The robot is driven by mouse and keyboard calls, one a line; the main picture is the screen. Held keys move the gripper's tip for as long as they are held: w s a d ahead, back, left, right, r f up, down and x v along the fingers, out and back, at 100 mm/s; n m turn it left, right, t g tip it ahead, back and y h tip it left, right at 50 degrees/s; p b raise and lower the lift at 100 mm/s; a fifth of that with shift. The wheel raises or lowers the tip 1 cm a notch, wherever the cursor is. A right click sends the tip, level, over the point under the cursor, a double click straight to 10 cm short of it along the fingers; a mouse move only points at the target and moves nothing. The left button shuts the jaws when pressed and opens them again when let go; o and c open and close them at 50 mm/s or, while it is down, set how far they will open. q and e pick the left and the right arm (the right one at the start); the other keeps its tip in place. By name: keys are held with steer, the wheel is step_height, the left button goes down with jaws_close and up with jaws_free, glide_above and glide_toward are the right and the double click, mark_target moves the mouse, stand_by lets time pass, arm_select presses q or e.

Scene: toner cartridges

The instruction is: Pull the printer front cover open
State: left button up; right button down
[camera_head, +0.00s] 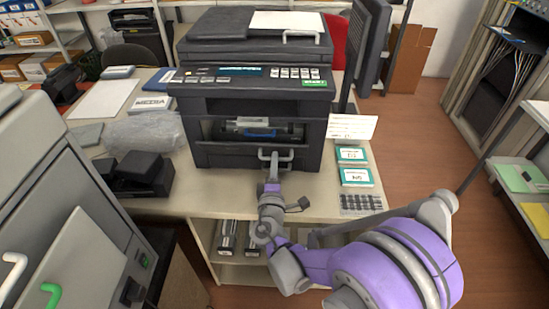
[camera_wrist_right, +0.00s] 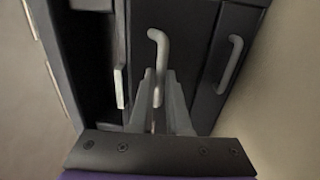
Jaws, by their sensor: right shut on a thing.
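The dark printer (camera_head: 218,155) stands on the light table. Its front has an opening where a grey part and a blue part (camera_head: 262,133) show inside. A light grey bar handle (camera_head: 275,152) is on the lower front. My right gripper (camera_head: 271,186) reaches it from the front. In the right wrist view its two fingers (camera_wrist_right: 157,92) are closed around the handle (camera_wrist_right: 158,42), against a dark panel (camera_wrist_right: 180,25). How far the front cover is tilted is hard to tell. My left gripper is not in view.
Two teal-edged boxes (camera_head: 356,177) and a dark keypad-like item (camera_head: 361,203) lie right of the printer. A black device (camera_head: 139,175) and a clear plastic bag (camera_head: 145,132) are left. A grey cabinet (camera_head: 60,215) stands at the left. The tabletop before the printer is mostly clear.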

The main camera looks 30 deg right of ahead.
steer(key=f+b, duration=0.1)
steer(key=f, duration=0.1)
steer(key=s+f+b, duration=0.1)
steer(key=b, duration=0.1)
steer(key=a+f+b, duration=0.1)
steer(key=f, duration=0.1)
steer(key=shift+s+f+b, duration=0.3)
steer(key=shift+f+b, duration=0.05)
steer(key=shift+f+t+h+b, duration=0.4)
steer(key=shift+f+t+b, duration=0.2)
steer(key=shift+t, duration=0.1)
steer(key=shift+f+b, duration=0.5)
steer(key=shift+b, duration=0.15)
steer(key=c, duration=0.9)
jaws_free()
steer(key=shift+f, duration=0.1)
steer(key=shift+s, duration=0.1)
